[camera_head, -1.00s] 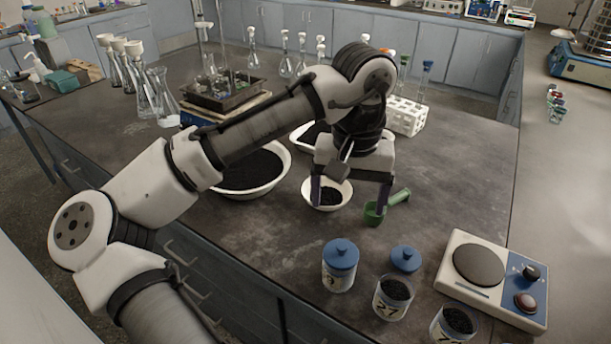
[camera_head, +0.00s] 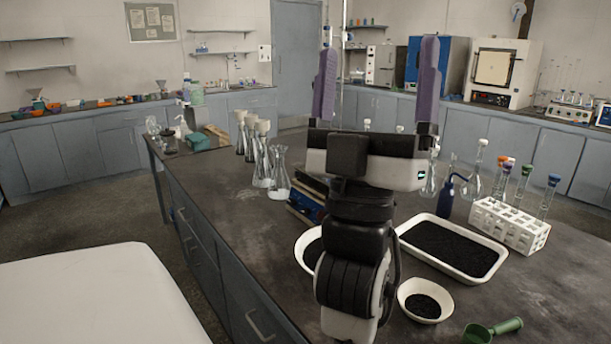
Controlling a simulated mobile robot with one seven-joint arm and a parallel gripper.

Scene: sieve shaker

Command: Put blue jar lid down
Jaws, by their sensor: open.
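My gripper (camera_head: 378,62) is raised in the middle of the head view, its two purple fingers pointing up and spread wide apart. Nothing is between the fingers. My arm stands in front of part of the bench. The blue jar lid does not show in this view, and neither do the numbered jars. The front right part of the bench, where they stood earlier, lies outside the picture.
The dark bench (camera_head: 590,255) holds a white tray of black grains (camera_head: 403,232), a small white bowl (camera_head: 402,301), a green scoop (camera_head: 508,325), a white tube rack (camera_head: 521,238) and several flasks (camera_head: 279,180). A larger bowl (camera_head: 303,247) is partly hidden behind my arm.

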